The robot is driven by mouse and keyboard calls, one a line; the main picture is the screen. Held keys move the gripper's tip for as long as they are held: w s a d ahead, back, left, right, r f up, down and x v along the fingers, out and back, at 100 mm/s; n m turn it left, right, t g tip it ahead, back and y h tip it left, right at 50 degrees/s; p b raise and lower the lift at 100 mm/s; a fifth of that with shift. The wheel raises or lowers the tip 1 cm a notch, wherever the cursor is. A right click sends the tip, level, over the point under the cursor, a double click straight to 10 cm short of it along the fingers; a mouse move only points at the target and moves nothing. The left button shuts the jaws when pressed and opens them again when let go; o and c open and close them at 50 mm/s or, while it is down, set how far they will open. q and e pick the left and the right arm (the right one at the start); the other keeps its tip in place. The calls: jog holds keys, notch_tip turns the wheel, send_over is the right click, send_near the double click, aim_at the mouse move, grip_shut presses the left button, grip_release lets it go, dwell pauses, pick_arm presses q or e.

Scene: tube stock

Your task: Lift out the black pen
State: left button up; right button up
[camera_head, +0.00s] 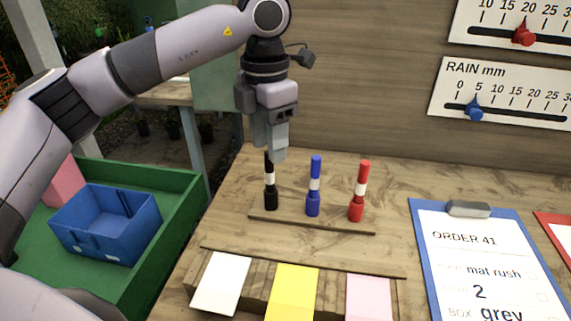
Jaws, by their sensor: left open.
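The black pen (270,196) stands upright at the left end of a wooden pen holder (318,223) on the table. It has a white band, and its top is partly hidden by my left gripper. My left gripper (277,155) is open, pointing down at the top of the black pen. I cannot tell whether its fingers are around the pen top or in front of it. A blue pen (314,188) and a red pen (358,192) stand upright to the right in the same holder. My right gripper is not in view.
White (221,284), yellow (292,292) and pink (369,298) cards lie at the front of the table. A blue clipboard (416,237) reading ORDER 41 lies at right. A blue box (90,238) sits in a green tray (172,230) at left. Slider boards hang on the wall behind.

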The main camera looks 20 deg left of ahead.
aim_at(270, 173)
pick_arm(q)
jog(key=shift+w+f, duration=0.15)
jog(key=shift+f, duration=0.35)
notch_tip(270, 173, down, 6)
jog(key=shift+f, duration=0.1)
jog(key=shift+c, duration=0.4)
grip_shut()
